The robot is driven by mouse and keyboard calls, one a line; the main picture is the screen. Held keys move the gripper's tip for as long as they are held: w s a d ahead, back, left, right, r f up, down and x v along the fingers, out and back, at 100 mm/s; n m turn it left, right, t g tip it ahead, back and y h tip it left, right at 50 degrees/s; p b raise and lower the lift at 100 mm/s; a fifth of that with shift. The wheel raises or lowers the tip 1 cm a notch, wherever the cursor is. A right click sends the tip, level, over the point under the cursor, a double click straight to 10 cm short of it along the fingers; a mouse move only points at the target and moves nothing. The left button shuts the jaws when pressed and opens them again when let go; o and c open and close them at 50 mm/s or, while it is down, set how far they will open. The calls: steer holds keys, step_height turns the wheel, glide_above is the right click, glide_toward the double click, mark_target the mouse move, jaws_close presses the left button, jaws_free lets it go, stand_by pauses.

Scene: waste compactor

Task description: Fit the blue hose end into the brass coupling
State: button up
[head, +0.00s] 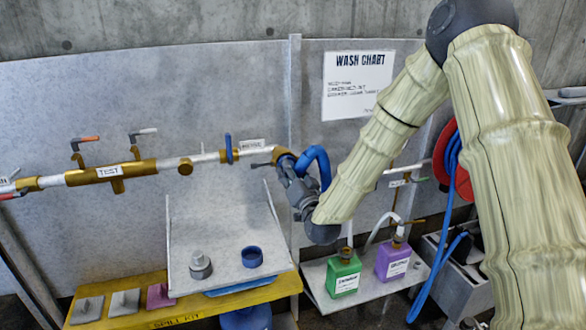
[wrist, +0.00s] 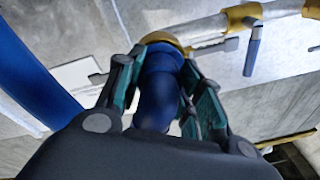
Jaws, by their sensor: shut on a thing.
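My gripper (head: 287,170) is shut on the blue hose end (wrist: 160,85), with one finger on each side of it in the wrist view (wrist: 162,72). The brass coupling (head: 282,154) is at the right end of the wall pipe. In the wrist view, the coupling (wrist: 163,38) shows as a brass rim just beyond the hose end. The hose end lines up with the rim and appears to meet it; how far it sits inside is hidden. The blue hose (head: 319,160) loops up beside my gripper.
The wall pipe carries a brass TEST fitting (head: 110,172) and a blue-handled valve (head: 228,150). Below are a tilted grey tray (head: 225,235), with a grey fitting and blue ring, and green (head: 343,274) and purple (head: 394,262) bottles. A red hose reel (head: 443,155) is at right.

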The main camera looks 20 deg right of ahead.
steer(key=shift+s+d+b, duration=0.1)
steer(key=shift+s+b, duration=0.35)
steer(key=shift+s, duration=2.05)
steer(key=shift+r+p, duration=0.15)
steer(key=shift+p, duration=0.15)
steer(key=shift+w+r+g+p, duration=0.35)
steer(key=shift+g+p, duration=0.15)
steer(key=shift+p, duration=0.55)
steer(key=shift+w+g+h+p, duration=0.2)
steer(key=shift+g+h+p, duration=0.1)
steer(key=shift+h+p, duration=0.1)
steer(key=shift+f+b, duration=0.1)
steer(key=shift+b, duration=0.6)
stand_by(0.9)
steer(key=shift+w+a, duration=0.2)
steer(key=shift+w, duration=1.2)
stand_by(0.8)
